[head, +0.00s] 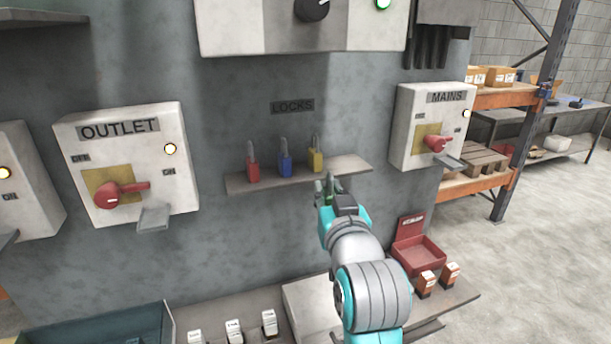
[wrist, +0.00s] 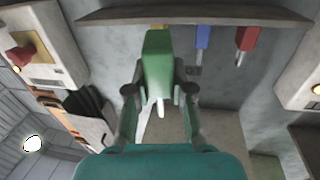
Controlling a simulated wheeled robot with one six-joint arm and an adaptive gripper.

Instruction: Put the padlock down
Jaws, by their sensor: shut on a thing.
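My gripper (head: 334,200) is shut on a green padlock (wrist: 158,62). In the wrist view its fingers (wrist: 160,88) press on both sides of the green body, and the pale shackle points the same way as those of the shelf's padlocks. In the head view the green padlock (head: 329,184) is small and partly hidden by my gripper. It is in front of the right part of the LOCKS shelf (head: 262,181); whether it touches the shelf is unclear. A red padlock (head: 252,164), a blue padlock (head: 285,158) and a yellow padlock (head: 316,156) stand upright on the shelf.
The shelf has bare room right of the yellow padlock. The OUTLET box (head: 128,163) is to the left and the MAINS box (head: 429,127) to the right, each with a red handle. Below are a red tray (head: 418,254) and several small boxes on a lower ledge.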

